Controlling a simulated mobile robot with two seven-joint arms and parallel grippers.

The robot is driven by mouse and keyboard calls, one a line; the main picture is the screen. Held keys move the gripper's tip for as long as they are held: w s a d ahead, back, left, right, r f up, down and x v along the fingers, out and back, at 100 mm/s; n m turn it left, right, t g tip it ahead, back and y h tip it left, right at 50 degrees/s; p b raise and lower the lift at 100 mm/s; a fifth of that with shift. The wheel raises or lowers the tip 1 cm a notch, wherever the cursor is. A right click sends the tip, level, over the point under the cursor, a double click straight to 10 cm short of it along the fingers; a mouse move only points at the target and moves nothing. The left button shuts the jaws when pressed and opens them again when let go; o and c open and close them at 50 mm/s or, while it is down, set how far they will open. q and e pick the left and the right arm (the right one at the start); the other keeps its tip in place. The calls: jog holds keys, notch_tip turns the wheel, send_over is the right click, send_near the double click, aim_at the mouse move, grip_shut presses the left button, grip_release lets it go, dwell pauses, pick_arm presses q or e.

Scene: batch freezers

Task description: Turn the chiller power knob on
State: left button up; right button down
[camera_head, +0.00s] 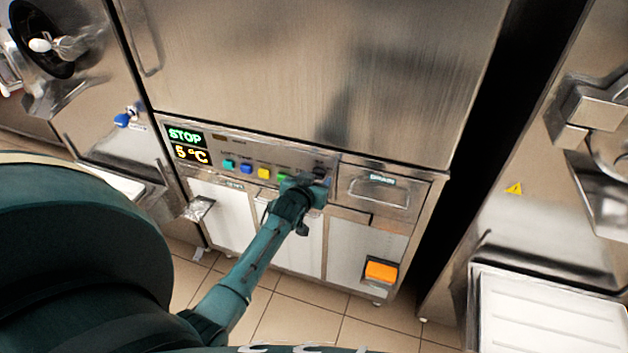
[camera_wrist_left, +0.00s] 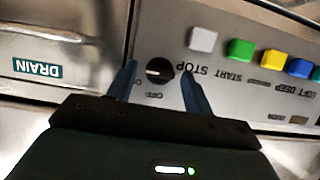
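The chiller power knob (camera_wrist_left: 159,70) is a small round black knob on the grey control panel. It shows in the left wrist view with an OFF label beside it and another label, partly covered, at its left. A pale mark shows on its face; which label it points to is hard to tell. My left gripper (camera_wrist_left: 158,73) is open, with one finger on each side of the knob and gaps visible between. In the head view my left gripper (camera_head: 308,186) is at the panel's right end and covers most of the knob's area. My right gripper is not in view.
The panel display (camera_head: 188,147) reads STOP and 5 °C. Several coloured push buttons, including a yellow one (camera_wrist_left: 274,60) and a green one (camera_wrist_left: 240,50), sit beside the knob. The drain drawer (camera_head: 378,190) is right of my gripper in the head view.

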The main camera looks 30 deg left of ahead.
pick_arm(q)
jog(key=shift+o, duration=0.2)
jog(key=v, duration=1.3)
jog(key=shift+p, duration=0.4)
jog(key=shift+s, duration=0.15)
jog(key=s+d+f+m+g+h, duration=0.1)
jog(key=s+d+f+m+h, duration=0.1)
jog(key=s+d, duration=0.5)
jog(key=s+d+f+m+g+h, duration=0.1)
jog(key=s+d+f+m+h, duration=0.2)
jog(key=s+d, duration=0.5)
notch_tip(320, 180, down, 3)
jog(key=shift+s+d+r+h, duration=0.1)
jog(key=shift+s+d+h, duration=0.1)
jog(key=shift+d+h, duration=0.7)
jog(key=shift+d, duration=0.15)
